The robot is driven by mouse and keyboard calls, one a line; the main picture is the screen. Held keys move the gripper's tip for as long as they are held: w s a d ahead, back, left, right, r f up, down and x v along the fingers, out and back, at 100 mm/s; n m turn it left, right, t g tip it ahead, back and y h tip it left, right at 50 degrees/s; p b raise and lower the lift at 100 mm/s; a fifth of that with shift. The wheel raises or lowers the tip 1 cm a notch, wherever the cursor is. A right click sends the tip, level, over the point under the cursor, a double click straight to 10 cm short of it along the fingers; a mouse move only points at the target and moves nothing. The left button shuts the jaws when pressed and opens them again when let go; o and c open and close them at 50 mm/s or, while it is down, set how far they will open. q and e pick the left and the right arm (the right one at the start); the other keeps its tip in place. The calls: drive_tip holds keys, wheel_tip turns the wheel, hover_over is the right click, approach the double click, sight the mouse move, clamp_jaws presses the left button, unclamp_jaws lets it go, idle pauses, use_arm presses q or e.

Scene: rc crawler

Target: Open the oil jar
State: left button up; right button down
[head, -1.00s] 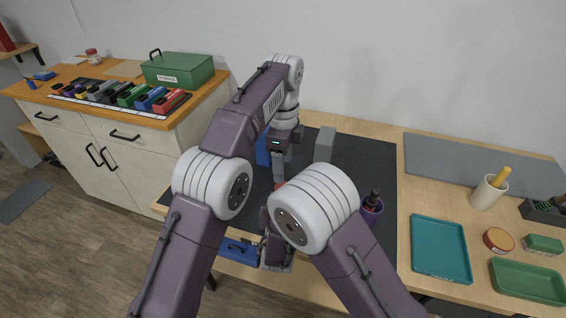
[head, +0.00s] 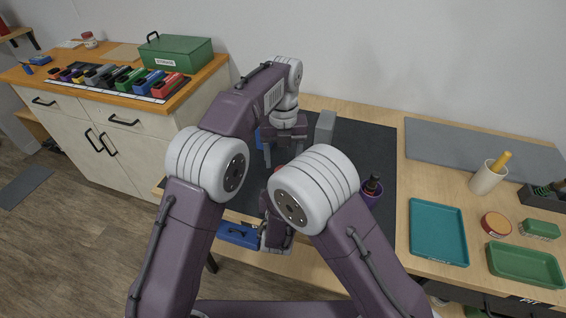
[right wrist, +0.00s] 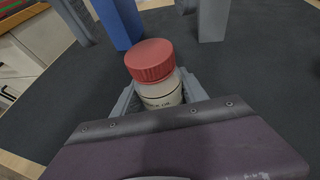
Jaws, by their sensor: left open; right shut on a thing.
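The oil jar (right wrist: 160,92) has a cream body with a dark printed label and a ribbed red lid (right wrist: 150,60). The lid is on the jar, and the jar tilts a little in the right wrist view. My right gripper (right wrist: 158,98) is shut around the jar's body, below the lid. In the head view only a bit of red lid (head: 278,170) shows between my arms, and the right fingers are hidden. My left gripper (head: 284,157) points down, open and empty, just beyond the jar, with its fingers apart.
A dark mat (head: 362,150) covers the table's middle, with a grey block (head: 325,128) and a purple cup (head: 371,190) on it. A blue block (right wrist: 120,22) stands beyond the jar. A teal tray (head: 438,232) lies right; a blue case (head: 237,235) is near the front edge.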

use_arm(q)
drive_tip(key=shift+f, duration=1.9)
clamp_jaws()
drive_tip(key=n, duration=1.9)
drive_tip(key=shift+r+n, duration=0.1)
drive_tip(key=shift+n, duration=0.3)
drive_tip(key=n, duration=1.2)
drive_tip(key=shift+n, duration=0.3)
drive_tip(key=n, duration=0.6)
drive_tip(key=shift+n, duration=0.3)
drive_tip(key=n, duration=1.1)
drive_tip(key=shift+n, duration=0.3)
drive_tip(key=n, duration=0.3)
